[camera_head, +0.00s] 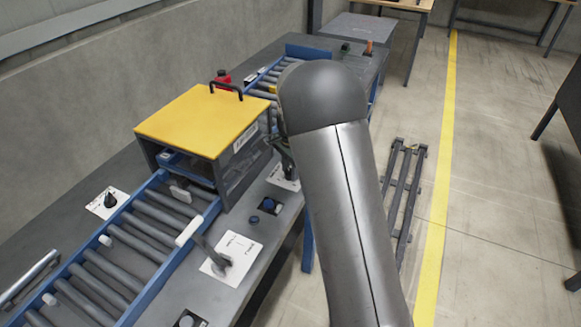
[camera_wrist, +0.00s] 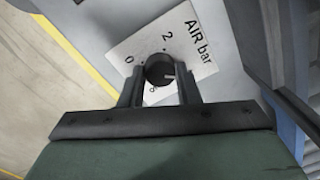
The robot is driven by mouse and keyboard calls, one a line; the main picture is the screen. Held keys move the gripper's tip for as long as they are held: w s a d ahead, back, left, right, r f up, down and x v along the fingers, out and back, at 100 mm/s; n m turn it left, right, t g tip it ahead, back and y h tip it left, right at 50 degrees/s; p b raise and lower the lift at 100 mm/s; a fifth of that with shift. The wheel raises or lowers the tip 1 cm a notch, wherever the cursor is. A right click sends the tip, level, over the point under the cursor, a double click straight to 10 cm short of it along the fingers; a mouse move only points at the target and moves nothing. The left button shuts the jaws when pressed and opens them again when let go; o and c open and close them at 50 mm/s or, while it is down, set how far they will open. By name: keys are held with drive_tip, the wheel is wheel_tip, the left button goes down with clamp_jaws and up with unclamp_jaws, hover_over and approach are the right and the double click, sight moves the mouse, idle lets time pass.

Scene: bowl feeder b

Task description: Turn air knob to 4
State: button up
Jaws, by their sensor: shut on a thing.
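The air knob (camera_wrist: 159,70) is a round black knob on a white plate (camera_wrist: 203,45) marked "AIR bar" in the wrist view. The figures 0 and 2 are readable, and another figure shows partly near the gripper. In the head view my arm hides most of the gripper and the knob; part of a white plate (camera_head: 283,177) shows beside the yellow-topped box.
The yellow-topped box (camera_head: 205,120) stands over a roller conveyor (camera_head: 150,225). Another knob (camera_head: 110,199) is on the left, and a lever on a white plate (camera_head: 234,254) is in front. A blue button (camera_head: 269,205) sits near my arm. Open floor lies to the right.

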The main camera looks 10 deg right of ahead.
drive_tip(key=shift+m, duration=0.4)
drive_tip(key=o, duration=1)
drive_tip(key=shift+c, duration=0.2)
drive_tip(key=shift+r, duration=0.1)
wheel_tip(320, 180, up, 17)
drive_tip(key=shift+s+d+r, duration=0.15)
drive_tip(key=shift+s, duration=0.2)
